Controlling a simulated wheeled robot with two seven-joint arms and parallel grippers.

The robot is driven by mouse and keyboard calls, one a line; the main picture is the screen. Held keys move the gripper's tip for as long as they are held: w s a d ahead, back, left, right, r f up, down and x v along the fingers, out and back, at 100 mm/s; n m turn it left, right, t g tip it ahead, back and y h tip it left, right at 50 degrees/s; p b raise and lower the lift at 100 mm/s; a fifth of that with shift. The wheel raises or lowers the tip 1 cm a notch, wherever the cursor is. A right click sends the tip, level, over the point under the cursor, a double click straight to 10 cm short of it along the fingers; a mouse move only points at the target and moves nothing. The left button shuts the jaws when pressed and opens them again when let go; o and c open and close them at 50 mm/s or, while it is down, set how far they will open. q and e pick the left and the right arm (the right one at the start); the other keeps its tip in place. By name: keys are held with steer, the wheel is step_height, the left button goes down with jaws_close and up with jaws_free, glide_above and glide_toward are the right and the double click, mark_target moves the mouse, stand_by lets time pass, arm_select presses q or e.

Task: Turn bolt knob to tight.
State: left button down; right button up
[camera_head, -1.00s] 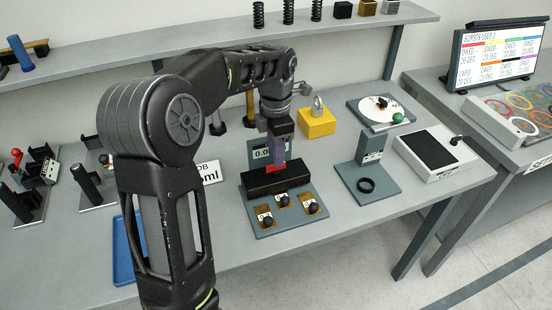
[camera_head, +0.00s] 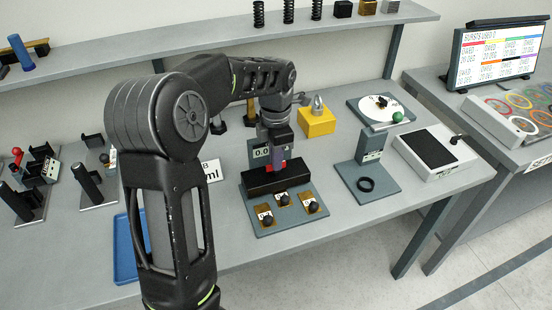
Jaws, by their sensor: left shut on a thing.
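My left gripper (camera_head: 275,152) points down over the black block (camera_head: 262,183) of a grey-based device with a small numeric display (camera_head: 262,153). It is shut on the bolt knob at the top of the block, which is mostly hidden by the fingers. A purple part shows at the right of the fingers, and a red part (camera_head: 274,168) shows low between them and the block. Several small dark knobs with labels, among them the left one (camera_head: 267,219), sit on the device's front plate (camera_head: 290,222). My right gripper is not in view.
A yellow block with a metal ring (camera_head: 317,123) stands behind the device to the right. A grey stand with a black ring (camera_head: 366,184) and a white box with a black pad (camera_head: 436,152) stand further right. A blue tray (camera_head: 124,262) lies partly behind my arm.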

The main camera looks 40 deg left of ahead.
arm_select(q)
steer(key=shift+m, duration=0.4)
stand_by(0.3)
steer(key=m, duration=2.3)
stand_by(0.4)
steer(key=c, duration=1.6)
jaws_free()
